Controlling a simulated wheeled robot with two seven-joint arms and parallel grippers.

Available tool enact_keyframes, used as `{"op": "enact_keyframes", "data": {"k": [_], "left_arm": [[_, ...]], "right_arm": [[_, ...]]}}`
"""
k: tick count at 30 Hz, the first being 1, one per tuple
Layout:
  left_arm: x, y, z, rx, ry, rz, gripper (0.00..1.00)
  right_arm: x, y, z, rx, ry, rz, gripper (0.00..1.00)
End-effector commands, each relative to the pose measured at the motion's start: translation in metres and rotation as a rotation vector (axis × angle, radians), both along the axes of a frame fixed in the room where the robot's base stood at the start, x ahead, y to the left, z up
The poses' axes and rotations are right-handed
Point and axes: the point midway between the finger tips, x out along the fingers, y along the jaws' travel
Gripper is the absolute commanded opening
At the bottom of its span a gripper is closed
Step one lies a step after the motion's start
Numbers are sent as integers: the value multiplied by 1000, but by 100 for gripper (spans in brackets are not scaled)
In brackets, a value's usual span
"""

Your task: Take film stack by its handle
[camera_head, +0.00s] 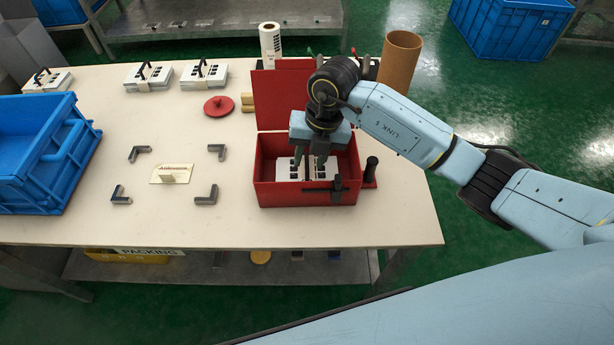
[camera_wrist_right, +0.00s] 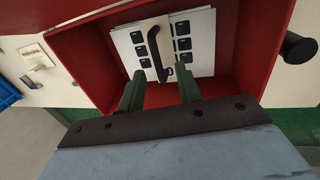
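A white film stack (camera_head: 287,172) with black keypad windows lies inside the red box (camera_head: 272,197). It also shows in the right wrist view (camera_wrist_right: 200,62), with a black bar handle (camera_wrist_right: 155,48) across its middle. My right gripper (camera_head: 309,163) points down over the box. In the wrist view its two green-grey fingers (camera_wrist_right: 160,92) are apart and nothing is between the tips. The handle lies ahead of the gap between them. In the head view the gripper partly covers the stack and handle. My left gripper is not in view.
The box's red lid (camera_head: 266,100) stands open behind. Other film stacks (camera_head: 148,77) with handles sit at the back left. Corner brackets (camera_head: 206,196) surround a small plate (camera_head: 171,174). A blue crate (camera_head: 30,150) is at left, a brown tube (camera_head: 400,60) behind right.

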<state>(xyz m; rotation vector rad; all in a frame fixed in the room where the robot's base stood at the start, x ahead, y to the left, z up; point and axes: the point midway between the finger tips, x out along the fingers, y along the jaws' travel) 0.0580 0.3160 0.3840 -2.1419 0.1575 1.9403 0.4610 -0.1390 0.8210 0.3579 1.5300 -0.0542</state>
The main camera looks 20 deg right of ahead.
Motion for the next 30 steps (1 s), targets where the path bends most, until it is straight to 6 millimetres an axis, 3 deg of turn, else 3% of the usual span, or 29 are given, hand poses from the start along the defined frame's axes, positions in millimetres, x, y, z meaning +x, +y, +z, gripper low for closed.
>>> {"op": "enact_keyframes", "data": {"k": [3,10,18,30], "left_arm": [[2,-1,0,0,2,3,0],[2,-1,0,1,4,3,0],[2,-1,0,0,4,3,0],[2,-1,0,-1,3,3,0]], "right_arm": [[0,2,-9,1,0,0,34],[1,2,-9,1,-1,1,34],[0,2,-9,0,-1,1,0],[1,2,-8,0,-2,1,0]]}}
